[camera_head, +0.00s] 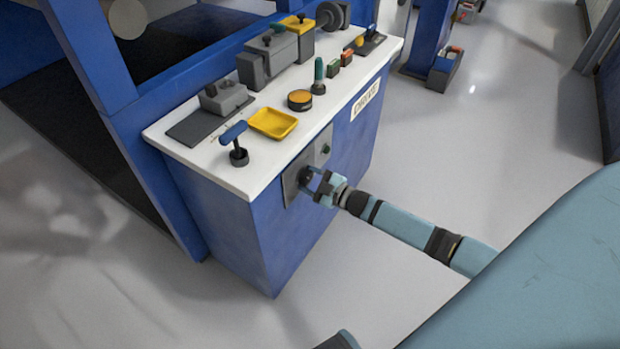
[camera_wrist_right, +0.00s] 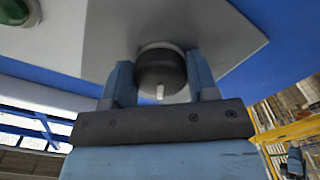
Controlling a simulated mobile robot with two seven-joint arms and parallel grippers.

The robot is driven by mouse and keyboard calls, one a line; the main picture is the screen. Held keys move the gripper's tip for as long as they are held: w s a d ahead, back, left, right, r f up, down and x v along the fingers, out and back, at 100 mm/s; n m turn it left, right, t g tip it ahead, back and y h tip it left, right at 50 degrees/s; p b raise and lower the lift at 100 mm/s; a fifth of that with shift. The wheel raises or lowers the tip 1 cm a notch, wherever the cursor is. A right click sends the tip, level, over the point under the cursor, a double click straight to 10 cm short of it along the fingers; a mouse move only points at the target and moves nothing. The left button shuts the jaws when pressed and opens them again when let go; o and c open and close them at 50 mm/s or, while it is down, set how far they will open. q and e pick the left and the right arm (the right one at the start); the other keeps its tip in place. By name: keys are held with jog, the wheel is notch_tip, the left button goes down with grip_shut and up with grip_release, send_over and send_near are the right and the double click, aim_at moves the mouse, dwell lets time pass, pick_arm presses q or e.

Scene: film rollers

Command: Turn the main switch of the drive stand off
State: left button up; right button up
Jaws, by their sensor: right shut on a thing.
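The blue drive stand (camera_head: 235,225) has a white top with a "DRIVE" label. On its front is a grey switch plate (camera_head: 322,150) with a dark round main switch knob (camera_head: 305,176). My right gripper (camera_head: 314,184) is at this knob. In the right wrist view the black knob (camera_wrist_right: 160,68) sits between the two fingers of my right gripper (camera_wrist_right: 162,78), which are shut on it. A white mark on the knob points toward the bottom of that view. The fingers partly hide the plate behind. My left gripper does not show.
On the stand's top are a blue-handled lever (camera_head: 234,133), a yellow tray (camera_head: 272,123), an orange-topped round part (camera_head: 300,99), a green-handled lever (camera_head: 319,72) and grey boxes. A green button (camera_wrist_right: 12,10) shows in the wrist view.

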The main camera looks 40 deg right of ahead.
jog(key=shift+n, duration=0.7)
jog(key=o, duration=0.9)
jog(key=shift+o, duration=0.2)
jog(key=shift+s+d, duration=0.1)
jog(key=shift+s, duration=0.05)
jog(key=p+v, duration=0.2)
jog(key=v, duration=1.1)
jog(key=shift+s+p, duration=0.25)
jog(key=shift+p, duration=0.05)
jog(key=shift+d, duration=0.1)
